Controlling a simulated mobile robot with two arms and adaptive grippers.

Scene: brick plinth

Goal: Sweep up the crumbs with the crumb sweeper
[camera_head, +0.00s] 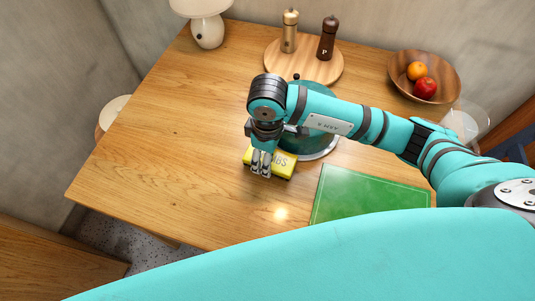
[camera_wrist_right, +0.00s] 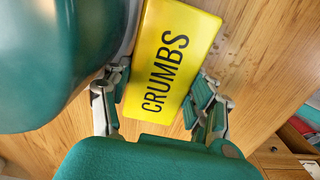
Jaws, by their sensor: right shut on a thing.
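The crumb sweeper (camera_head: 283,168) is a yellow block marked CRUMBS. It is at the table's middle in the head view and also shows in the right wrist view (camera_wrist_right: 190,22). My right gripper (camera_head: 261,168) reaches down over it with its fingers shut on its sides; they show on both sides of the yellow block in the right wrist view (camera_wrist_right: 160,100). I cannot tell whether the sweeper touches the table. My left gripper is not in view.
A teal rounded pot or dome (camera_head: 312,140) stands right behind the sweeper, partly hidden by my arm. A green board (camera_head: 370,195) lies to the right. A round wooden board (camera_head: 304,70) with two grinders, a fruit bowl (camera_head: 448,68) and a lamp (camera_head: 208,28) are farther back. The table's left is clear.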

